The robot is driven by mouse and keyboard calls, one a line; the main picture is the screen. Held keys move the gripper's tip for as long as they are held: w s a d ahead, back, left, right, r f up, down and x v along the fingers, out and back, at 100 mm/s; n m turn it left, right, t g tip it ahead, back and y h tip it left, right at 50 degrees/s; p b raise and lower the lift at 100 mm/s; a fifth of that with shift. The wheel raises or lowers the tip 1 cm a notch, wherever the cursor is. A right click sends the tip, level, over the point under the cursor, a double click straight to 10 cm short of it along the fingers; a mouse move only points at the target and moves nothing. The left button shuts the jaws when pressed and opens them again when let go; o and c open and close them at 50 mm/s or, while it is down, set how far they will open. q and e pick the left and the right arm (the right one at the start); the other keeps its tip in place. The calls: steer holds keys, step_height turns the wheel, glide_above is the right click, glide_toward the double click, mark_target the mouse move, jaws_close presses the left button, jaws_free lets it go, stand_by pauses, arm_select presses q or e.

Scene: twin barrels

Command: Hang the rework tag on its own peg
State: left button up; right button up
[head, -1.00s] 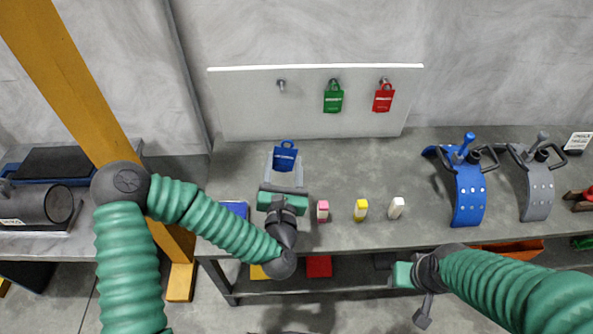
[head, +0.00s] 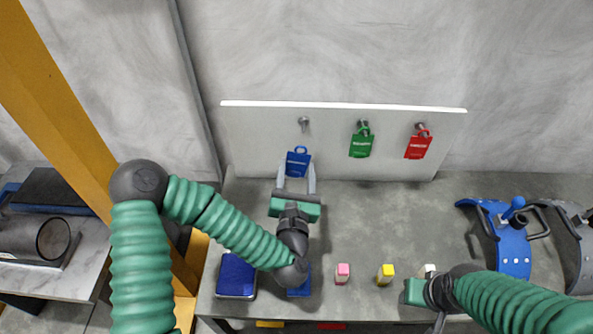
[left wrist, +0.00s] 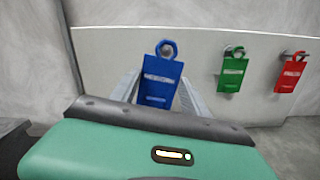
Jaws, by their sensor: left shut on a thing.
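A blue tag (head: 298,163) with a ring on top is held upright between the fingers of my left gripper (head: 297,172). In the left wrist view the blue tag (left wrist: 160,82) stands in front of the white board, its lettering too blurred to read surely. In the head view the bare left peg (head: 304,123) shows just above the tag's ring, apart from it in the picture. A green tag (head: 361,143) hangs on the middle peg and a red tag (head: 418,146) on the right peg. My right gripper (head: 417,293) is low at the right, its fingers not clear.
The white board (head: 260,140) stands at the back of the grey bench (head: 365,230). Pink (head: 342,273), yellow (head: 386,274) and white (head: 430,269) blocks stand near the front edge. A dark blue box (head: 236,275) lies at the left. Blue (head: 513,247) and grey (head: 575,235) curved brackets stand right.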

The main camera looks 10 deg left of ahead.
mark_target(297, 164)
arm_select(q)
steer(key=shift+r, duration=0.15)
steer(key=shift+w, duration=0.2)
steer(key=shift+w+f, duration=0.2)
steer(key=shift+w, duration=0.6)
steer(key=shift+w+a+b, duration=0.3)
steer(key=shift+w+a, duration=0.05)
steer(key=shift+w, duration=0.45)
arm_select(e)
steer(key=shift+s+d+f+b, duration=0.2)
steer(key=shift+f+b, duration=0.1)
steer(key=shift+f, duration=0.25)
arm_select(q)
steer(key=shift+w+a+f, duration=0.15)
steer(key=shift+w, duration=0.7)
steer(key=shift+w+a+f, duration=0.15)
steer(key=shift+w+f, duration=0.05)
steer(key=shift+w, duration=0.65)
steer(key=shift+w+a+f, duration=0.15)
steer(key=shift+w, duration=0.7)
arm_select(e)
steer(key=shift+f, duration=0.25)
arm_select(q)
steer(key=o, duration=1.4)
